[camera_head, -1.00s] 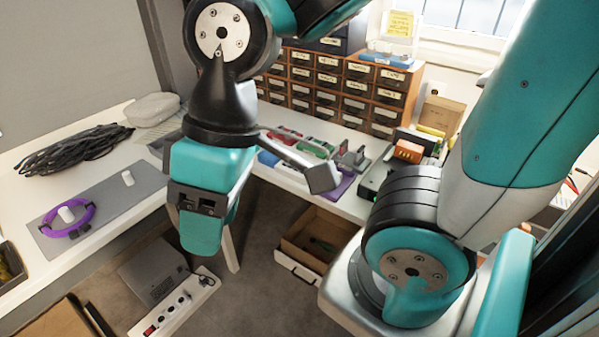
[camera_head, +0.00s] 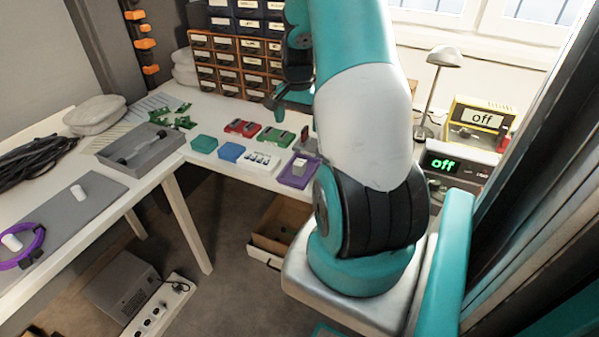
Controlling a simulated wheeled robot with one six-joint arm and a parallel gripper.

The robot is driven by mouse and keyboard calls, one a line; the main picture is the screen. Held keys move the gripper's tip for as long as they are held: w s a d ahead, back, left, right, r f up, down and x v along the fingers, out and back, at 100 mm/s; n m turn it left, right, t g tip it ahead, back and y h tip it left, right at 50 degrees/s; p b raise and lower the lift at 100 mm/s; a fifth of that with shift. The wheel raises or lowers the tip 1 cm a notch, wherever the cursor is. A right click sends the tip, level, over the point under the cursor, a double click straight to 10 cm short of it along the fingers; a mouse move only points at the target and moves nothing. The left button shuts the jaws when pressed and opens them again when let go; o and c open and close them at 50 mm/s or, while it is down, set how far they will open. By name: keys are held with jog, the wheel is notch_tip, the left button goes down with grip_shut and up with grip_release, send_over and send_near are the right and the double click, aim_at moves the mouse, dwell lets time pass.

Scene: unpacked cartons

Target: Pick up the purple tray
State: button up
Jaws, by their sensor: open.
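The purple tray (camera_head: 293,181) lies near the front edge of the white table, just left of my arm. A small grey and white item sits in it, and its right end is close to my arm in the picture. My gripper (camera_head: 277,98) is up beyond the tray, in front of the drawer cabinet, partly hidden by my own arm. It is open and apart from the tray.
Left of the tray lie a white block set (camera_head: 260,161), a blue box (camera_head: 231,152), a teal box (camera_head: 204,144) and green and red pieces. A grey tray (camera_head: 150,165) is further left. A lamp (camera_head: 443,57) stands right.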

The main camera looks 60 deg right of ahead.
aim_at(300, 162)
notch_tip(300, 162, down, 11)
jog(key=shift+f+p, duration=0.1)
jog(key=shift+p, duration=0.35)
jog(key=shift+s+d+f+p, duration=0.15)
jog(key=shift+f+p, duration=0.4)
jog(key=shift+f, duration=2.1)
jog(key=shift+c, duration=0.5)
jog(key=c, duration=0.5)
